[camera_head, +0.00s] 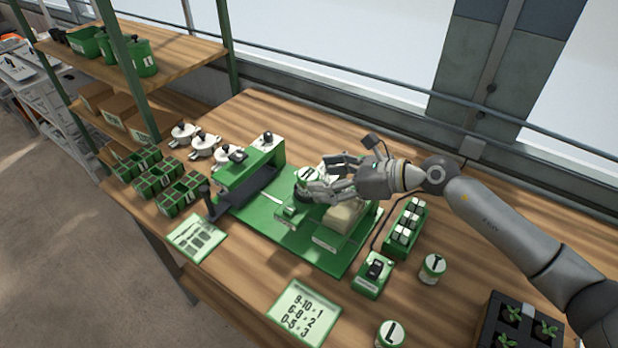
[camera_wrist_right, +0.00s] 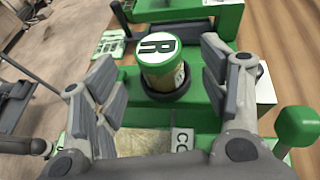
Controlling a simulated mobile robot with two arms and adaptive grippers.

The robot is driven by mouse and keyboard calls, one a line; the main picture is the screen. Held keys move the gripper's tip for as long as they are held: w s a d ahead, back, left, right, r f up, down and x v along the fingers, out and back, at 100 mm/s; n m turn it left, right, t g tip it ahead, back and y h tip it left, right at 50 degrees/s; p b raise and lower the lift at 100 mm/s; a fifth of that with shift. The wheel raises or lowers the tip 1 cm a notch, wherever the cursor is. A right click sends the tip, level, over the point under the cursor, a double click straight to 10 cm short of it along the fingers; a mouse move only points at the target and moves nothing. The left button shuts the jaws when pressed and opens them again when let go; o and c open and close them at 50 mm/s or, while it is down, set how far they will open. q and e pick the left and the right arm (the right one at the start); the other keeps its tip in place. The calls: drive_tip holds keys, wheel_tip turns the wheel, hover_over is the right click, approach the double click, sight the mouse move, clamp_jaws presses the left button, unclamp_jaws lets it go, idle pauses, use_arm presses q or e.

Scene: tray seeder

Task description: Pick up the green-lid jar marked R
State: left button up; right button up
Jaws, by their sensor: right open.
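The jar marked R (camera_wrist_right: 160,70) has a green-rimmed white top with a black R and a see-through body. In the right wrist view it stands upright in a dark round holder (camera_wrist_right: 168,92) on the green machine. The jar's top also shows in the head view (camera_head: 308,174), left of my right gripper (camera_head: 325,178). My right gripper (camera_wrist_right: 162,62) is open, with one finger on each side of the jar and a visible gap to each in the picture. In the head view its fingers partly cover the machine's middle. My left gripper is not in view.
Two similar jars, one marked L (camera_head: 390,334) and one farther back (camera_head: 433,266), stand at the front right. A green rack of small blocks (camera_head: 406,228), a switch box (camera_head: 373,273) and a seedling tray (camera_head: 487,335) are nearby. A green-knobbed lever (camera_wrist_right: 297,126) stands close to the right finger.

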sight(313, 175)
drive_tip(key=p+x, duration=0.1)
drive_tip(key=x, duration=0.2)
drive_tip(key=shift+w+a+f, duration=0.1)
drive_tip(key=shift+a, duration=0.25)
drive_tip(key=shift+d, duration=0.1)
drive_tip(key=shift+c, duration=0.9)
drive_tip(key=c, duration=1)
